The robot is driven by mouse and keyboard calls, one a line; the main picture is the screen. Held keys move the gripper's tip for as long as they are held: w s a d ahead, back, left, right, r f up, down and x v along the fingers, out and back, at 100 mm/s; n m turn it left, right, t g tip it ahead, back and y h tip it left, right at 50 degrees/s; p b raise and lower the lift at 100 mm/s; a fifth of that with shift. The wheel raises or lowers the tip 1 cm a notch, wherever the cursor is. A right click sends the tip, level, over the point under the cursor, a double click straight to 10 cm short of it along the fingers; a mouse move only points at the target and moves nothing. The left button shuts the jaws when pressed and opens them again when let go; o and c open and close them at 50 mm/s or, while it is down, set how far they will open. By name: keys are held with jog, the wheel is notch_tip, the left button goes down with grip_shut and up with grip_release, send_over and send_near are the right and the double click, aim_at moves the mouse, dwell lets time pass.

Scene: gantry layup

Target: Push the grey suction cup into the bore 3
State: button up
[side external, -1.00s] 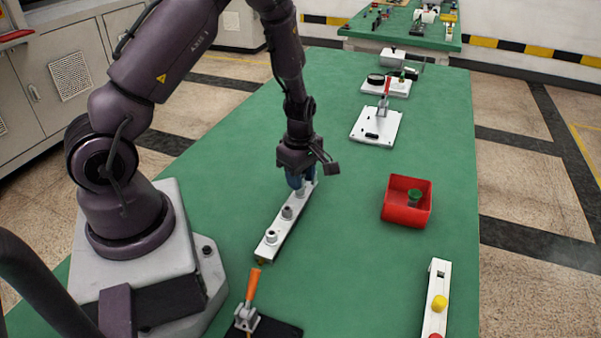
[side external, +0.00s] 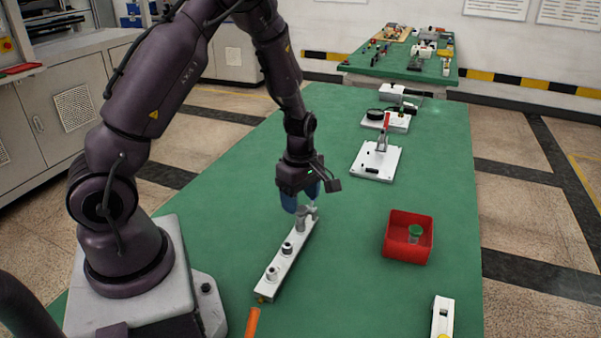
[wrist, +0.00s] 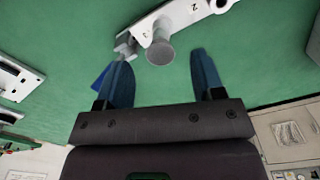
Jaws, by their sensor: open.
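A white bar (side external: 281,264) with a row of bores lies on the green table. It also shows at the top of the wrist view (wrist: 190,14), marked with a 2. The grey suction cup (side external: 301,220) stands at the bar's far end; in the wrist view the grey cup (wrist: 160,50) shows its round end between my fingers. I cannot tell how deep it sits in the bore. My gripper (side external: 303,203) has blue fingers and is open just above the cup. In the wrist view the fingers of my gripper (wrist: 160,56) are spread, with gaps on both sides of the cup.
A red bin (side external: 393,240) holding a green cup (side external: 415,232) stands to the right. A white plate (side external: 375,163) with a red-handled clamp lies farther back. An orange handle (side external: 252,323) is near the bar's front end. A white block (side external: 442,318) is at the front right.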

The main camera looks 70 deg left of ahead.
aim_at(300, 210)
notch_tip(300, 210, up, 8)
dwell(0.5)
jog(key=s+d+r+m+t, duration=0.2)
jog(key=s+d+r+m, duration=0.4)
jog(key=m, duration=0.5)
jog(key=s+d+r+m+t, duration=0.3)
jog(key=s+d+r+m, duration=0.4)
jog(key=r+m, duration=0.4)
jog(key=shift+s+r+m, duration=0.15)
jog(key=shift+r+m, duration=0.15)
jog(key=shift+m, duration=0.1)
